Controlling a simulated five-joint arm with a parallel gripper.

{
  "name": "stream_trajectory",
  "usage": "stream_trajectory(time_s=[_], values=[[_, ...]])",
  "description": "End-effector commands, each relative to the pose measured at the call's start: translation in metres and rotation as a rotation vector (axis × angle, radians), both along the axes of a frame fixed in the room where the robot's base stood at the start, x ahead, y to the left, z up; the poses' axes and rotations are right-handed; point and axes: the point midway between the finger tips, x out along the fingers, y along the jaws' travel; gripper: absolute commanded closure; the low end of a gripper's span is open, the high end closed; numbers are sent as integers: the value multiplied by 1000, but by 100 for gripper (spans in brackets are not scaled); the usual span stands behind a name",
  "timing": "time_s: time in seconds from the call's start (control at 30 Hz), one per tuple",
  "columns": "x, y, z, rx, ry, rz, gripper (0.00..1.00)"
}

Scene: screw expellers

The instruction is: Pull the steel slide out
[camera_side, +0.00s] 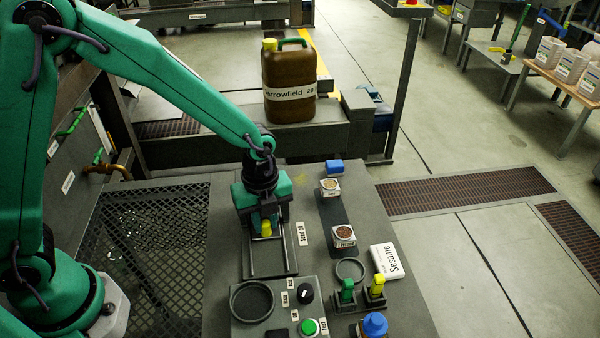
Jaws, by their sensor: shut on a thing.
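The steel slide (269,258) is a grey framed piece lying on the grey worktop, beside a label that reads "Seed oil" (301,234). A yellow knob (267,227) stands at its far part. My gripper (265,233) points down over that end, its jaws shut around the knob. The green and black gripper body hides the far end of the slide. I cannot tell how far the slide is out.
A panel with a round recess (252,301), black dial (305,293) and green button (309,327) lies in front. Two small sample pots (344,236) (330,187), a Sesame box (389,261) and green and yellow levers (347,291) are at right. A brown canister (289,84) stands behind.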

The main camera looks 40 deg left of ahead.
Motion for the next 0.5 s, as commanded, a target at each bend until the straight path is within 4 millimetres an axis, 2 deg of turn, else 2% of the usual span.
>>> stream_trajectory(time_s=[0.27,0.5], values=[[-8,-9,0,0,0,-4,100],[-34,-35,0,0,-1,-6,100]])
